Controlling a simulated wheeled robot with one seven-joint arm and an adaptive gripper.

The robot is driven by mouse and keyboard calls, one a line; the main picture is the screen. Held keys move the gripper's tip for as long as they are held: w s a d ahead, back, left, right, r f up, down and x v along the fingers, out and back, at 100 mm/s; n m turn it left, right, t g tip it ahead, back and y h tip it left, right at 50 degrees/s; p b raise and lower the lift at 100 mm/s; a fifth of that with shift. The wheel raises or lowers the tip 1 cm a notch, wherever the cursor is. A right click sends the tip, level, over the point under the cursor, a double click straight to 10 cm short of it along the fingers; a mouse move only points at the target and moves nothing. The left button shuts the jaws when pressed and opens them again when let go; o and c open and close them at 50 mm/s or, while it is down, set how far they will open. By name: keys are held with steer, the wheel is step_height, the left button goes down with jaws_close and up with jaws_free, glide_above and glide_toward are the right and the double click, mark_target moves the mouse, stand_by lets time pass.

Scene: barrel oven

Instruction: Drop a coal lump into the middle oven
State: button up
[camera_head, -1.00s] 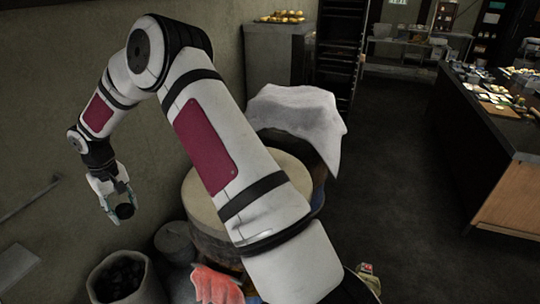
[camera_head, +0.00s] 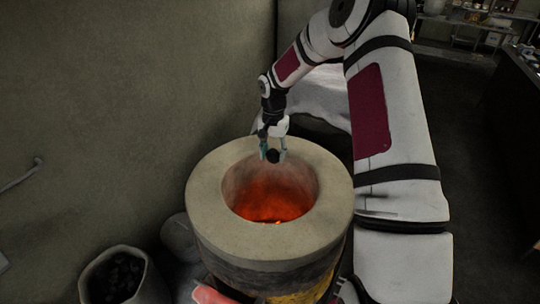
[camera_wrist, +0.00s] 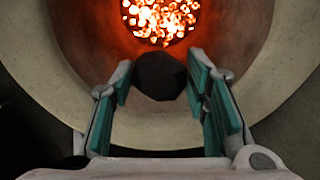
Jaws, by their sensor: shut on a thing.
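A dark coal lump (camera_head: 272,156) is held between the fingertips of my gripper (camera_head: 272,150). The lump (camera_wrist: 160,75) also shows in the wrist view, between the teal finger pads of my gripper (camera_wrist: 160,85). The barrel oven (camera_head: 215,222) has a thick pale round rim and glowing orange embers (camera_head: 270,212) inside. In the head view the gripper is over the far part of the oven's opening. In the wrist view the embers (camera_wrist: 160,18) lie beyond the lump, at the top of the picture.
A pale sack (camera_head: 115,280) of dark coal stands on the floor at the lower left. A red cloth-like thing (camera_head: 212,294) lies at the oven's near side. A white cloth (camera_head: 325,95) shows behind the oven. A plain wall (camera_head: 130,100) is at the left.

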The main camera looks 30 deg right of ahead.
mark_target(273, 150)
step_height(273, 150, down, 6)
steer(key=b, duration=0.1)
stand_by(0.5)
steer(key=o, duration=1.2)
step_height(273, 150, up, 11)
steer(key=shift+r, duration=0.45)
